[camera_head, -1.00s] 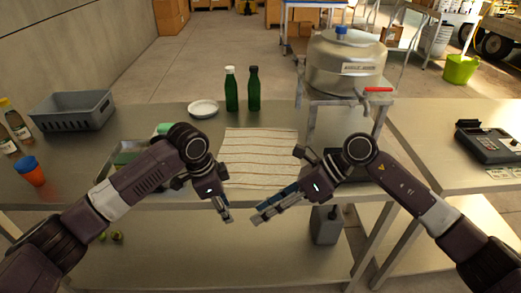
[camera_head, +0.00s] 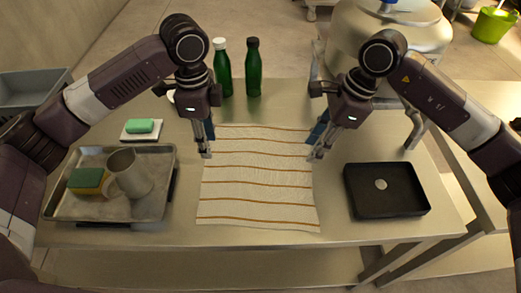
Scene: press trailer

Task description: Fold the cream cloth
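The cream cloth (camera_head: 258,185) with orange-brown stripes lies spread out flat on the metal table, with a slightly wavy outline. My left gripper (camera_head: 206,150) points down at the cloth's left edge, toward its far end. My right gripper (camera_head: 317,152) points down at the right edge, at about the same depth. The fingers overlap in this view, so their gap and any contact with the cloth are unclear. No part of the cloth looks lifted.
Left of the cloth, a metal tray (camera_head: 66,211) holds a mug (camera_head: 130,174) and a sponge (camera_head: 88,181); green soap (camera_head: 140,126) lies behind it. A black tray (camera_head: 386,208) sits right. Two green bottles (camera_head: 253,70) and a steel tank (camera_head: 395,35) stand behind.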

